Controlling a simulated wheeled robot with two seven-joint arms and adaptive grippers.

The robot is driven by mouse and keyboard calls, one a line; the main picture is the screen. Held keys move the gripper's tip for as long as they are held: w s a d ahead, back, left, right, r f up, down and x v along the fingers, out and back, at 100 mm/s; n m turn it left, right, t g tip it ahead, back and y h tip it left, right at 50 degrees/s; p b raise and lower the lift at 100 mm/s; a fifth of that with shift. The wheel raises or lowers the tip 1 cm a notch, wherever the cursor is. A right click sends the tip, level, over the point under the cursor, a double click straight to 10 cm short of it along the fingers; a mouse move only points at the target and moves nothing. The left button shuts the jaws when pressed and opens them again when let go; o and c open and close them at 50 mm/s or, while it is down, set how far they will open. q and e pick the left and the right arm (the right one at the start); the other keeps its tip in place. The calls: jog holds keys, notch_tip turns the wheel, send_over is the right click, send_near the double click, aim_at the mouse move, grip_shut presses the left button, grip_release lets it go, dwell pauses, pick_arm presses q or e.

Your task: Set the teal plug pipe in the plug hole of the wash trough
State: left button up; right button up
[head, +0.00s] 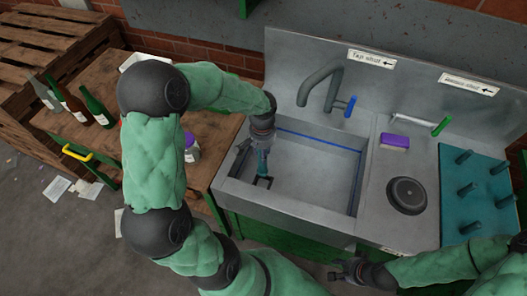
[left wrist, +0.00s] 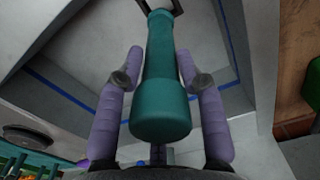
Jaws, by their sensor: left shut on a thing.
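The teal plug pipe (left wrist: 160,85) is held between the two purple fingers of my left gripper (left wrist: 163,78), its thick end toward the wrist camera. In the head view the pipe (head: 262,162) points down into the wash trough (head: 312,178), near its left side. Its narrow far end is at a dark square frame (head: 263,182) on the trough floor. I cannot tell whether the end is inside it or above it; the plug hole itself is not clearly seen. My right gripper (head: 338,274) is in front of the trough, empty, with its fingers apart.
A grey tap (head: 322,82) with a blue handle stands behind the trough. To the right are a purple sponge (head: 395,141), a round dark drain cover (head: 407,195) and a teal peg board (head: 473,205). A wooden bench (head: 110,139) with bottles stands left.

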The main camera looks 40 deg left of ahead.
aim_at(262, 167)
pick_arm(q)
jog(key=shift+f+b, duration=1.65)
jog(key=shift+f, duration=0.75)
jog(key=shift+f+b, duration=0.8)
jog(key=shift+f, duration=0.2)
jog(key=shift+f+b, duration=0.55)
jog(key=shift+f, duration=0.1)
jog(key=shift+f+b, duration=0.6)
jog(key=shift+f, duration=0.15)
jog(key=o, duration=1.1)
jog(key=shift+c, duration=0.2)
